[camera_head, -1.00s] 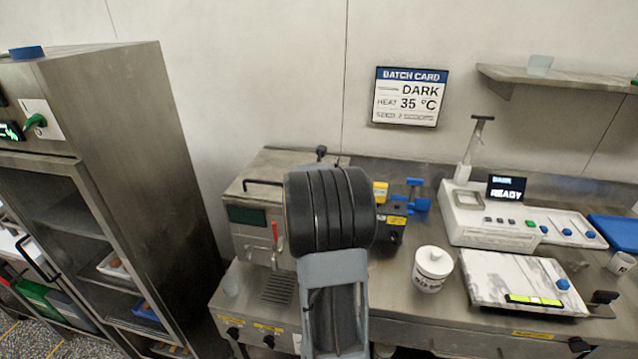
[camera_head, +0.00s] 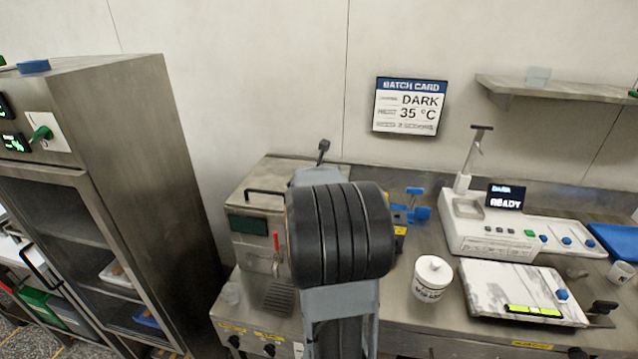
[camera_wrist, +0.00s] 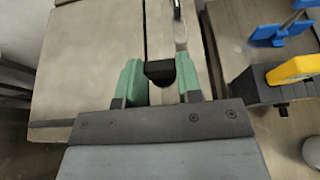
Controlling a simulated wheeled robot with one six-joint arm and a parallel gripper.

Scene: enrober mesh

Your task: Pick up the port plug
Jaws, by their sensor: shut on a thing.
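My gripper (camera_wrist: 160,78) shows in the wrist view with its two green fingers closed on a small black piece, the port plug (camera_wrist: 160,69). The plug sits between the fingertips, and its lower part is hard to make out. Behind it is the pale metal top of the machine (camera_wrist: 85,60). I cannot tell how far the plug is from that surface. In the head view my own arm hides the gripper and the plug.
The steel machine (camera_head: 252,215) with a red-handled tap stands left of my arm. Blue fittings (camera_head: 418,205) and a yellow part (camera_wrist: 295,69) lie close on the right. A white jar (camera_head: 432,280), a white console (camera_head: 490,235) and a marble slab (camera_head: 485,290) stand further right.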

